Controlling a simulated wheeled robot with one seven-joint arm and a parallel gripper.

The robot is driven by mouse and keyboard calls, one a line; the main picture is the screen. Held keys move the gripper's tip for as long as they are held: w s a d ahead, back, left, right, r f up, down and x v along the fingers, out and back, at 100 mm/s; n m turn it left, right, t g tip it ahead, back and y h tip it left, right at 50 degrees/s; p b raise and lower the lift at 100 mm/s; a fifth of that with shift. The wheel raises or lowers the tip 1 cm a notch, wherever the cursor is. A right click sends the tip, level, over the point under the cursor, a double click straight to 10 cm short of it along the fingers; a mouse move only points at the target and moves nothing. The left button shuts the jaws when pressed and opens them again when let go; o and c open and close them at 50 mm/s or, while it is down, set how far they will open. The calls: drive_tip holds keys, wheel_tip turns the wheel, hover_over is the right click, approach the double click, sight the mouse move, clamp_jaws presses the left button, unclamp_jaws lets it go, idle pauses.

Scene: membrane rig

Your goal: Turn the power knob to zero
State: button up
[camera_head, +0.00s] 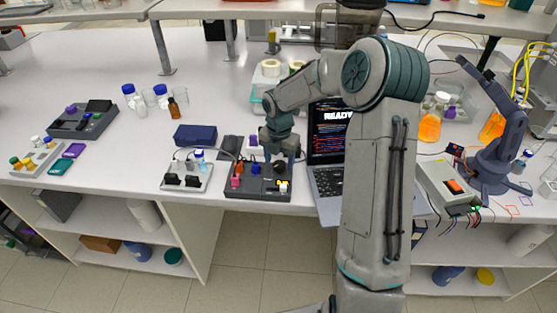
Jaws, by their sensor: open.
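A dark control box (244,194) sits near the front edge of the bench, left of the laptop. I cannot tell whether the fingers touch the box.
An open laptop (328,183) showing "READY" stands close on the right. A grey box with black parts (186,183) is close on the left, with a navy case (195,135) behind it. A small dark robot arm (495,165) stands far right.

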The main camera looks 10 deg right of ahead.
sight(279, 164)
wheel_tip(279, 164, up, 14)
drive_tip(key=b, duration=0.1)
drive_tip(key=shift+f+b, duration=0.25)
drive_tip(key=shift+b, duration=0.05)
